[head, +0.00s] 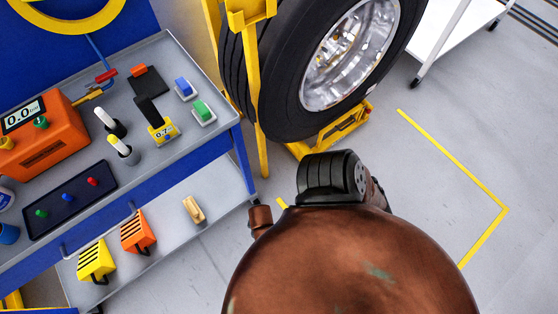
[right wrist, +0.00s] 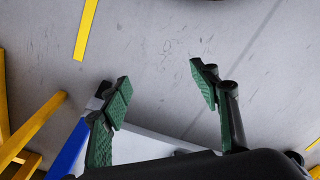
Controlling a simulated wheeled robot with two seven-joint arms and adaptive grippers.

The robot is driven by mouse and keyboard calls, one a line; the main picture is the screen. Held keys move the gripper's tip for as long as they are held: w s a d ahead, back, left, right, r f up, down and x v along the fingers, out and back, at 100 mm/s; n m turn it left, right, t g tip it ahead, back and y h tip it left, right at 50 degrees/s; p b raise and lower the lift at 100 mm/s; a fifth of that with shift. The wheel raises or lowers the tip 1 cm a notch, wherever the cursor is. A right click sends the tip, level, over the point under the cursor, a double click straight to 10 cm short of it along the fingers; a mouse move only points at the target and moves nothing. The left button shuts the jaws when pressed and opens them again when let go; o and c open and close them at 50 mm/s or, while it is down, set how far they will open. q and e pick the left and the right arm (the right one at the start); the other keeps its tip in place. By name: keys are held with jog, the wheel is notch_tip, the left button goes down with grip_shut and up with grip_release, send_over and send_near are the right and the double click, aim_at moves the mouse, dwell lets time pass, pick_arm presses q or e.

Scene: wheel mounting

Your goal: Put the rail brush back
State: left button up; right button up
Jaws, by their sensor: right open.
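A small tan wooden block, which looks like the rail brush (head: 194,209), lies on the lower shelf (head: 170,240) of the blue and grey cart, near its right end. Its bristles cannot be made out. My right gripper (right wrist: 162,90) shows in the right wrist view with its two green pads wide apart and nothing between them. Floor shows beyond the pads, and a grey surface with a blue post lies below them. In the head view my brown arm hides the right gripper's fingers. My left gripper is not in view.
The cart's top (head: 160,75) holds an orange gauge box (head: 45,135), a dark tray (head: 70,200) and several small tools. Yellow and orange blocks (head: 138,232) sit on the lower shelf. A wheel (head: 290,75) stands by a yellow post (head: 256,100).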

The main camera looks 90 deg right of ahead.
jog(key=s+d+r+n, duration=0.2)
jog(key=s+r, duration=0.2)
jog(key=s, duration=0.5)
jog(key=shift+s+g, duration=0.4)
jog(key=shift+a, duration=0.1)
jog(key=shift+c, duration=0.2)
